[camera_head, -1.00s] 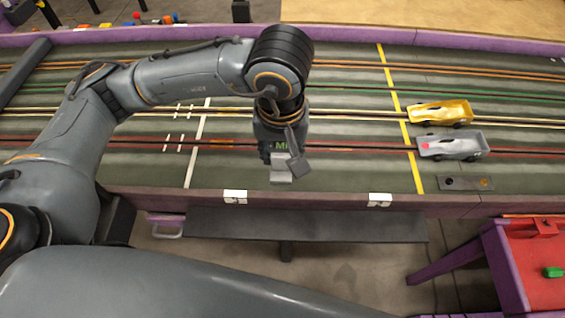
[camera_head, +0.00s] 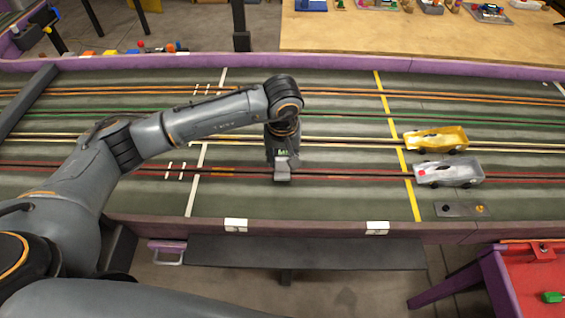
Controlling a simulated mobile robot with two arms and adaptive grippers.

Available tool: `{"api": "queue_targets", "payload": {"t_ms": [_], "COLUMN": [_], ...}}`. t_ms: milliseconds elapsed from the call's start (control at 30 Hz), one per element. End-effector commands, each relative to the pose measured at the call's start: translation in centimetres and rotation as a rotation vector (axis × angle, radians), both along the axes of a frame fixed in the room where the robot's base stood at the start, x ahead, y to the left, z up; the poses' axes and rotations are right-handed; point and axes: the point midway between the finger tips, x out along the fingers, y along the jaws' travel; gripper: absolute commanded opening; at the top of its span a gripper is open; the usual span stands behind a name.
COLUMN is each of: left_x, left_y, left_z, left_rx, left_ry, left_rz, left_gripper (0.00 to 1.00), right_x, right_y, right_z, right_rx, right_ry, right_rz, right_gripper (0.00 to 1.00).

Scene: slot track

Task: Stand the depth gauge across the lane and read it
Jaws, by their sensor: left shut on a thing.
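My left gripper (camera_head: 283,168) points down over the red-lined lane (camera_head: 340,177) nearest me, left of the yellow line. It is shut on a small grey piece, which looks like the depth gauge (camera_head: 282,176), mostly hidden by the fingers. The piece is at or just above the lane; I cannot tell whether it touches. Its marking cannot be read from here. My right gripper is not in view.
A yellow car (camera_head: 436,139) and a silver car (camera_head: 449,172) stand right of the yellow line (camera_head: 397,140). A small metal plate (camera_head: 462,209) lies in front of them. A purple wall (camera_head: 320,231) edges the track. A red-topped table (camera_head: 535,275) stands at lower right.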

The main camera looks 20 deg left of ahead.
Motion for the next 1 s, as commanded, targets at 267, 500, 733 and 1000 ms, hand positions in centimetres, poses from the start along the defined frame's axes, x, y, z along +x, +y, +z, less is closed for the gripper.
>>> {"api": "queue_targets", "payload": {"t_ms": [267, 500, 733, 1000], "left_x": [-0.2, -0.1, -0.2, -0.2], "left_y": [-0.1, -0.1, 0.0, -0.1], "left_z": [-2.5, -2.8, -2.7, -2.4], "left_rx": [0.000, 0.000, -0.001, -0.001], "left_ry": [0.002, 0.002, 0.003, 0.004], "left_rz": [-0.002, -0.002, -0.001, -0.001], "left_gripper": [0.00, 0.00, 0.60, 0.60], "right_x": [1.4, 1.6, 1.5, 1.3], "right_y": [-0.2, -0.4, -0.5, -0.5], "right_z": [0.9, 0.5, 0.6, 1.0], "right_rx": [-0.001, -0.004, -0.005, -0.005], "right_ry": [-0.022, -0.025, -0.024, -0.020], "right_rz": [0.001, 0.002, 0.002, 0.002], "right_gripper": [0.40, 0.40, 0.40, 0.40]}}
